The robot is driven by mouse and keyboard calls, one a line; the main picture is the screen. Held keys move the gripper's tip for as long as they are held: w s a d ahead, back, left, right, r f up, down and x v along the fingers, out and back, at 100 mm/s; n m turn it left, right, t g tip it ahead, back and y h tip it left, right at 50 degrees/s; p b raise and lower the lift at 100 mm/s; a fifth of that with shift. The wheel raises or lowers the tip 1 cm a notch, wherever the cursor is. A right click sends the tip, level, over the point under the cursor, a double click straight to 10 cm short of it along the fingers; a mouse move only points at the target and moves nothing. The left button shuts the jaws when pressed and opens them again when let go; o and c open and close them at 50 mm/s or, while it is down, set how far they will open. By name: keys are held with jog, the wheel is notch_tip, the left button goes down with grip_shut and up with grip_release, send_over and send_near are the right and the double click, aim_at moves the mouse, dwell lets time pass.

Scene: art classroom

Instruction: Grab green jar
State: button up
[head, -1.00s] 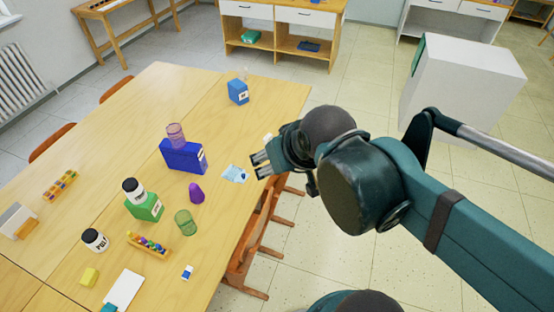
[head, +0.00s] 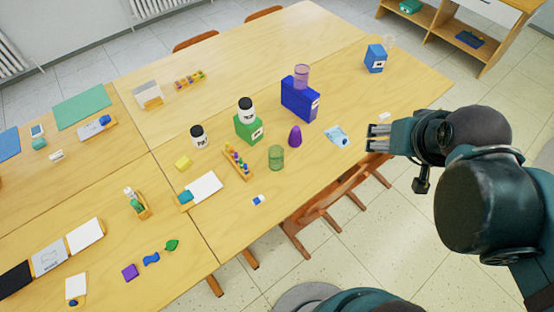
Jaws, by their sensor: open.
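The green jar (head: 276,157) is a see-through green cylinder standing upright on the wooden table, near the edge closest to me. My gripper (head: 378,138) is open and empty at the table's right edge, to the right of the jar and well apart from it. A crumpled light-blue packet (head: 337,136) and a purple egg-shaped object (head: 295,136) lie between the gripper and the jar. Nothing hides the jar.
A green box (head: 248,128) with a black-and-white jar (head: 246,107) on top stands behind the green jar. A rack of coloured pegs (head: 237,163) is close on its left. A blue box (head: 300,101) bears a purple jar (head: 301,76). Chairs (head: 325,208) stand along the near edge.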

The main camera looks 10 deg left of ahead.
dwell(0.7)
jog(key=n+g+b, duration=0.7)
jog(key=n+b, duration=0.2)
jog(key=n, duration=1)
send_over(276, 152)
jog(key=s, duration=0.3)
jog(key=f, duration=2.3)
jog(key=d+f, duration=0.1)
jog(key=f, duration=1.1)
jog(key=shift+w, duration=0.2)
jog(key=shift+a+f, duration=0.4)
jog(key=shift+f, duration=0.2)
jog(key=shift+f+b, duration=0.35)
jog(key=shift+f, duration=0.95)
